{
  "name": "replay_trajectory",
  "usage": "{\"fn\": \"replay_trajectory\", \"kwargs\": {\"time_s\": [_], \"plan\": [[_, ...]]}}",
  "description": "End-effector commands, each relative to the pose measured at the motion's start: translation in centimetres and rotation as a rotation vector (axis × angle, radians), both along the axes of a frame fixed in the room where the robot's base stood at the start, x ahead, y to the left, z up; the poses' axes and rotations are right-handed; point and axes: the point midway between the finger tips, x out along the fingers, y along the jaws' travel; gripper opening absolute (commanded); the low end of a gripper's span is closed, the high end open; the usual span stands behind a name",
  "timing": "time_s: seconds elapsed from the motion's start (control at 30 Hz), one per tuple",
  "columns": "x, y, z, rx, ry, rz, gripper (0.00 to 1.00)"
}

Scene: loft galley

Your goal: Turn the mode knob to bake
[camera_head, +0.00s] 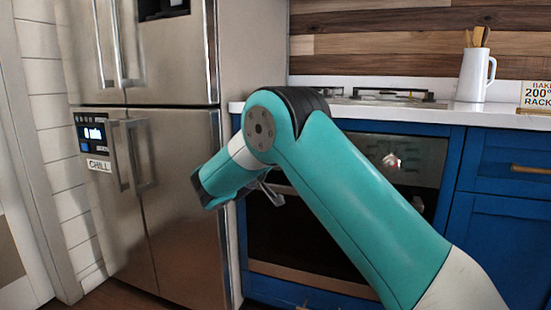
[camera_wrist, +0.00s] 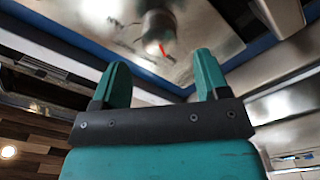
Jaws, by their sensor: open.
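The oven (camera_head: 300,240) is built into the blue cabinets under the counter, with a metal control panel (camera_head: 415,150) along its top. A round knob with a red mark (camera_head: 391,161) shows on that panel, right of my arm. My arm hides the panel's left part. In the wrist view a rounded metallic knob (camera_wrist: 156,27) with a red pointer stands on a shiny metal panel, beyond my fingertips. I cannot read any mode label. My gripper (camera_wrist: 161,70) is open and empty, its two teal fingers apart with the knob beyond the gap. In the head view my gripper (camera_head: 272,190) is left of the visible knob.
A steel fridge (camera_head: 160,200) with long handles and a CHILL label stands close on the left. On the counter (camera_head: 400,108) are a cooktop (camera_head: 395,95), a white jug (camera_head: 474,78) with wooden utensils, and a sign (camera_head: 536,96) reading BAKE, 200°, RACK, cut off at the right.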

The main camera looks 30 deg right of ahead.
Motion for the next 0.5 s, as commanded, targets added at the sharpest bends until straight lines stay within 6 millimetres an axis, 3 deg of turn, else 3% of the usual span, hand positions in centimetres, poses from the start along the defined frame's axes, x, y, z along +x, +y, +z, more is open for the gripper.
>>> {"fn": "replay_trajectory", "kwargs": {"time_s": [0.2,0.5], "plan": [[2.6,-3.5,-0.1,0.000,-0.003,-0.003,0.68],[4.0,-5.2,0.0,0.000,0.000,0.000,0.68]]}}
